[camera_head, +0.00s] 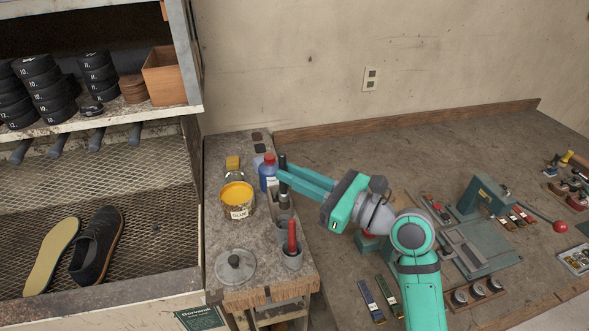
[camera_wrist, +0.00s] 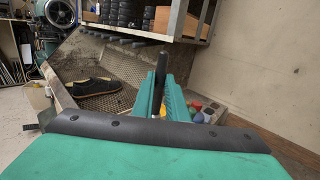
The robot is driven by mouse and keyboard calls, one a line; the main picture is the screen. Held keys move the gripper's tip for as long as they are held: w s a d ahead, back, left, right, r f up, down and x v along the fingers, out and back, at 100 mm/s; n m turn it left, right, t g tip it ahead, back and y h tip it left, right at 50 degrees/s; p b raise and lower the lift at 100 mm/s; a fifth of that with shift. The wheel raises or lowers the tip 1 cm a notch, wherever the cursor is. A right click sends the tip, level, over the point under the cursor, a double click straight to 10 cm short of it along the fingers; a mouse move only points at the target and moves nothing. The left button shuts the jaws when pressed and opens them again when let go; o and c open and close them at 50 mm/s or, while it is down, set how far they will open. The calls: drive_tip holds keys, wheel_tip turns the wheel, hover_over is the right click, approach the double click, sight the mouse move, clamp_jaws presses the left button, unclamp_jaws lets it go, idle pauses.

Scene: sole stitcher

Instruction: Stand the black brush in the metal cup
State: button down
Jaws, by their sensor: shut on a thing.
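My gripper (camera_head: 284,178) is shut on the black brush (camera_head: 283,162) and holds it upright over the narrow side bench. In the wrist view the black brush (camera_wrist: 161,62) rises between the two teal fingers of my gripper (camera_wrist: 164,80). A grey metal cup (camera_head: 283,230) stands on the bench below the brush in the head view, and another grey cup (camera_head: 292,261) in front of it holds a red-handled tool (camera_head: 292,238). The fingers partly cover the brush. I cannot tell whether its lower end is inside a cup.
A glue tin (camera_head: 238,212) and a blue bottle with a red cap (camera_head: 268,181) stand close left of the brush. The stitcher's base (camera_head: 470,245) and tools occupy the right workbench (camera_head: 400,150). Shelving stands at left.

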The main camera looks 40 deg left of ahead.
drive_tip(key=shift+s+f, duration=0.1)
drive_tip(key=shift+f, duration=4.7)
drive_tip(key=c, duration=1.7)
unclamp_jaws()
drive_tip(key=shift+o, duration=0.2)
approach(288, 204)
drive_tip(key=shift+d+f, duration=0.1)
drive_tip(key=shift+d, duration=1.05)
drive_tip(key=shift+d, duration=0.1)
